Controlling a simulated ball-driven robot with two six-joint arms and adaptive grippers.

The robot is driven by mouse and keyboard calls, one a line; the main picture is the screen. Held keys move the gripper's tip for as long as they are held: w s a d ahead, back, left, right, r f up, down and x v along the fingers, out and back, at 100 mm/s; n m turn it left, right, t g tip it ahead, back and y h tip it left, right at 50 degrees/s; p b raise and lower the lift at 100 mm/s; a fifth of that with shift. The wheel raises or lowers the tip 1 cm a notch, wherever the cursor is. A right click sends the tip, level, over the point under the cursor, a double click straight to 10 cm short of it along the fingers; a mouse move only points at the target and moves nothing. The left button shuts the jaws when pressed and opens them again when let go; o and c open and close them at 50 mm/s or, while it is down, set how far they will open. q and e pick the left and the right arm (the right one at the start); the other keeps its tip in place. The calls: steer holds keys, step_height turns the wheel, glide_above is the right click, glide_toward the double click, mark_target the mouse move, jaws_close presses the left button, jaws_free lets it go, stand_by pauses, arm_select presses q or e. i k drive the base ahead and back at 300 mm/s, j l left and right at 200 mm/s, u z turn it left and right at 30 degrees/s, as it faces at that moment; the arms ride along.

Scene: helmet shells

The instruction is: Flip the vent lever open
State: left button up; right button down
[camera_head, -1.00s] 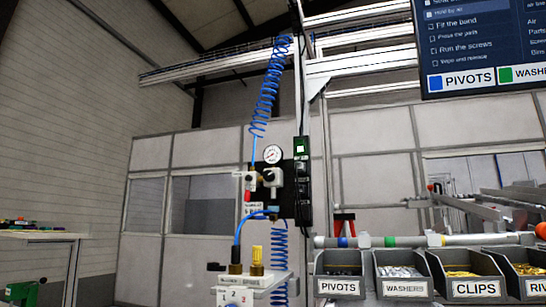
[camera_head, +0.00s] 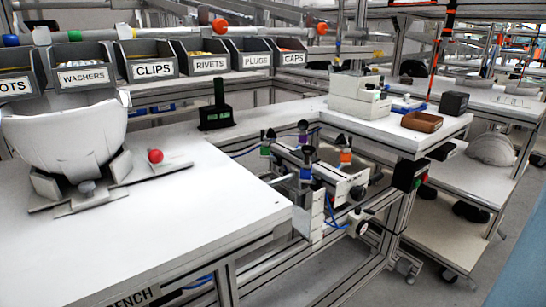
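No part that I can surely name as the vent lever shows now. A white helmet shell (camera_head: 68,135) sits upside down in a grey clamp fixture (camera_head: 125,168) at the bench's left. A red ball knob (camera_head: 155,156) stands beside the shell on the fixture's right side. A small valve-like assembly with a dark round knob (camera_head: 358,223) and blue tubing is at the bench's right edge; I cannot tell if it carries a lever. Neither of my grippers is in view.
The white bench top (camera_head: 190,220) is clear in the middle. Labelled bins stand behind it, such as the clips bin (camera_head: 153,69). A black post device (camera_head: 217,115) stands at the bench's back. A side table (camera_head: 395,125) holds a brown tray (camera_head: 422,122).

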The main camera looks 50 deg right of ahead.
mark_target(367, 211)
steer(key=z, duration=2.3)
